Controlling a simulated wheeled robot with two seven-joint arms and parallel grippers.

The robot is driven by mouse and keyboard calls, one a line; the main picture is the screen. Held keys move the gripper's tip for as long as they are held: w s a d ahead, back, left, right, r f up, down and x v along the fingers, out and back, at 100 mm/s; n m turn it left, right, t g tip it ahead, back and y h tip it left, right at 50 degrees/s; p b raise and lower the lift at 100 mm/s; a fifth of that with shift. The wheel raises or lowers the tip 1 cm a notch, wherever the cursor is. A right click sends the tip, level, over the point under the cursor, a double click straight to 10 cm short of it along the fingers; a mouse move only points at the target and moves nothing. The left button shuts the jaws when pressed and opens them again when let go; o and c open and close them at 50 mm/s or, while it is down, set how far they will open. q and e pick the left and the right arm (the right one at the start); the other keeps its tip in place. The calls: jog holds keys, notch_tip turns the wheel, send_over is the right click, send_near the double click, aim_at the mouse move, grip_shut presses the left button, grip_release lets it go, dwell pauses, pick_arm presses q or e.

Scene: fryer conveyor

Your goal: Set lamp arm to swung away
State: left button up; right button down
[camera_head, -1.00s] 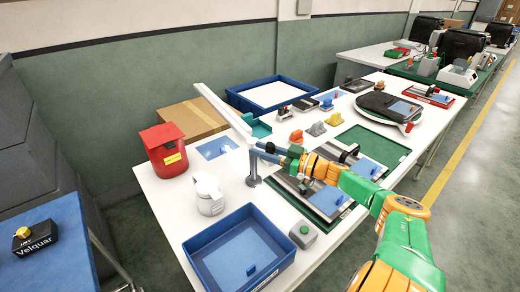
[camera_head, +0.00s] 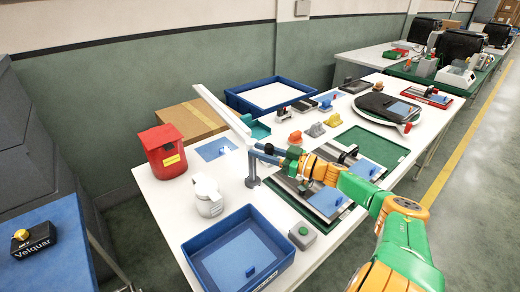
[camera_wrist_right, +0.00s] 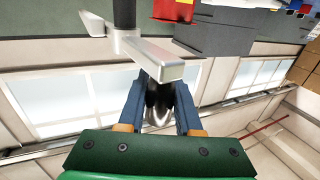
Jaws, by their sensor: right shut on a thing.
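The lamp arm (camera_head: 222,110) is a long pale bar running from the back left of the white table toward my right gripper. A grey-blue upright post (camera_head: 252,172) stands near its close end. My right gripper (camera_head: 257,152) comes in from the right at that end, with its fingers beside the post top. In the right wrist view, the blue fingers (camera_wrist_right: 161,110) are shut on a dark rounded piece (camera_wrist_right: 158,98) just below the pale bar (camera_wrist_right: 150,60). How that piece joins the bar is partly hidden. My left gripper is not in view.
A red bin (camera_head: 163,150), a white jug-like thing (camera_head: 207,195) and a blue tray (camera_head: 190,250) stand nearby. A grey button box (camera_head: 302,236) sits at the front edge. A cardboard box (camera_head: 190,121) and a second blue tray (camera_head: 238,101) are behind.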

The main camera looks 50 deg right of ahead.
jog(key=shift+a+f, duration=0.1)
jog(key=shift+f, duration=0.25)
jog(key=c, duration=0.8)
grip_release()
jog(key=shift+s, duration=0.1)
jog(key=shift+c, duration=0.2)
jog(key=shift+o, duration=1.2)
jog(key=shift+s+r, duration=0.1)
jog(key=shift+r, duration=0.1)
jog(key=shift+s, duration=0.1)
jog(key=shift+s+d+p, duration=0.25)
jog(key=shift+s+p, duration=0.05)
jog(key=shift+p, duration=0.05)
jog(key=p+v, duration=0.2)
jog(key=v, duration=0.4)
jog(key=shift+s, duration=0.15)
